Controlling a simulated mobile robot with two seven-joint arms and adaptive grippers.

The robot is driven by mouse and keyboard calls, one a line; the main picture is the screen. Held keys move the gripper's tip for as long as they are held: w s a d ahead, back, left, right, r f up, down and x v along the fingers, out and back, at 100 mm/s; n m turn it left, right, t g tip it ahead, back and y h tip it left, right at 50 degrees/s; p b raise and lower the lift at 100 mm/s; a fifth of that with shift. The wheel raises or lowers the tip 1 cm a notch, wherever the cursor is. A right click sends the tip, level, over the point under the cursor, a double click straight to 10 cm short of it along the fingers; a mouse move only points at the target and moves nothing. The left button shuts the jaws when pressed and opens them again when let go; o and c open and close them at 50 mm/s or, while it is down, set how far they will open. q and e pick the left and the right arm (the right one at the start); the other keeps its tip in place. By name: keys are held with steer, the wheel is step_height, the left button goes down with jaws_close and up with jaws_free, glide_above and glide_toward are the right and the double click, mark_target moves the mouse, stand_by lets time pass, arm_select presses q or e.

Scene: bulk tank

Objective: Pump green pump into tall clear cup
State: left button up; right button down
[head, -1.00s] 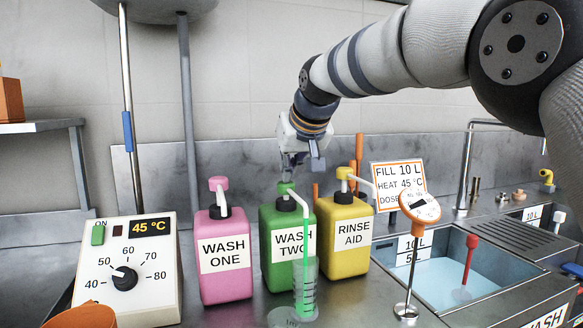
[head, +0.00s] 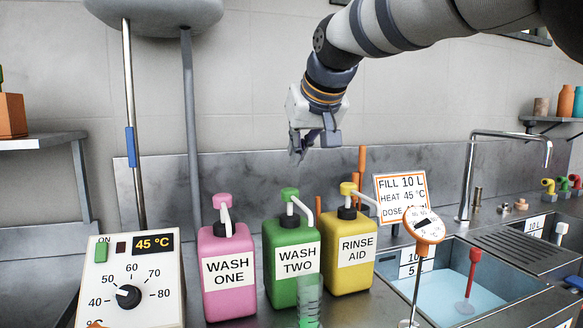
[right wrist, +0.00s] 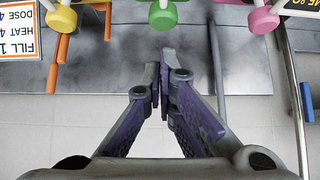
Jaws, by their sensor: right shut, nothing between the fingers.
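The green pump bottle (head: 278,282), labelled WASH TWO, stands between the pink and yellow ones. Its green pump head (head: 289,194) is up, with a white spout pointing toward the front right. The tall clear cup (head: 310,290), with graduation marks, stands in front of the bottle below the spout. Its bottom is cut off by the frame edge, and green shows low in it. My right gripper (head: 298,157) is shut and empty above the green pump head, clear of it. In the right wrist view, the shut fingers (right wrist: 160,78) show with the pump head (right wrist: 163,18) beyond them. My left gripper is out of view.
The pink WASH ONE bottle (head: 228,275) is at left, and the yellow RINSE AID bottle (head: 347,262) at right. A temperature control box (head: 131,285) stands far left. A thermometer (head: 424,226) and a water-filled sink (head: 450,292) are to the right.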

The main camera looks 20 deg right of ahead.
steer(key=v, duration=0.5)
steer(key=shift+s+r, duration=0.1)
steer(key=shift+s, duration=0.1)
stand_by(0.6)
